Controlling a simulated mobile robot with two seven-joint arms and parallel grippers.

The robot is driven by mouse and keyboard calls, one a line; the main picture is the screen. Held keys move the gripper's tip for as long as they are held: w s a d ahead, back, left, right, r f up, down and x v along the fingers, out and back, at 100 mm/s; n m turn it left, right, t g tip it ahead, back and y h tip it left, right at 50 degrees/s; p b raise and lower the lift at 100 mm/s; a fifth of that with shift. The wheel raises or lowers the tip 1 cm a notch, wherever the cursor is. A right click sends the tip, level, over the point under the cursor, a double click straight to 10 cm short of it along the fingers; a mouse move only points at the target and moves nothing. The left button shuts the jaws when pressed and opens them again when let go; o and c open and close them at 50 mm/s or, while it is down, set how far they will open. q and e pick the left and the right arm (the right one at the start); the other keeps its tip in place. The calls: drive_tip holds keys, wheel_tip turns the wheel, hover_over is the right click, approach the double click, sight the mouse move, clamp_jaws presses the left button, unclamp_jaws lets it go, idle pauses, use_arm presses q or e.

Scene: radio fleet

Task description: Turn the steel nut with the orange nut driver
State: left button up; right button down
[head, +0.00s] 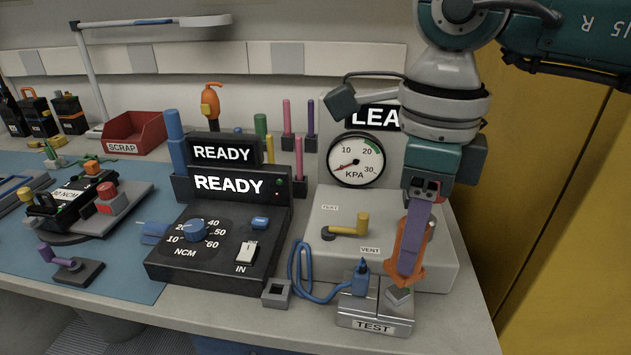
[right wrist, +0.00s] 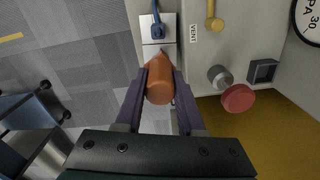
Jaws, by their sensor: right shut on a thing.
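My right gripper (head: 411,243) is shut on the orange nut driver (head: 408,270) and holds it nearly upright, slightly tilted, over the silver TEST block (head: 372,321). The right wrist view shows the driver's orange handle (right wrist: 159,82) between the purple fingers of my right gripper (right wrist: 160,74). A small grey metal piece (head: 399,296) shows at the driver's lower end, on top of the block's right part. I cannot tell whether this is the steel nut or the driver's socket. My left gripper is out of view.
A blue connector (head: 361,278) with a looped hose stands on the block, close left of the driver. The pressure tester with its gauge (head: 355,162) and yellow lever (head: 361,224) is behind. A black READY unit (head: 215,245) stands left. The bench edge is close in front.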

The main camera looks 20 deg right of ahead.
drive_tip(key=shift+f, duration=0.1)
drive_tip(key=shift+f+n+b, duration=0.6)
drive_tip(key=shift+f+b, duration=0.7)
drive_tip(key=shift+b, duration=0.1)
idle(0.9)
drive_tip(key=shift+f+b, duration=0.7)
drive_tip(key=shift+b, duration=0.2)
idle(0.7)
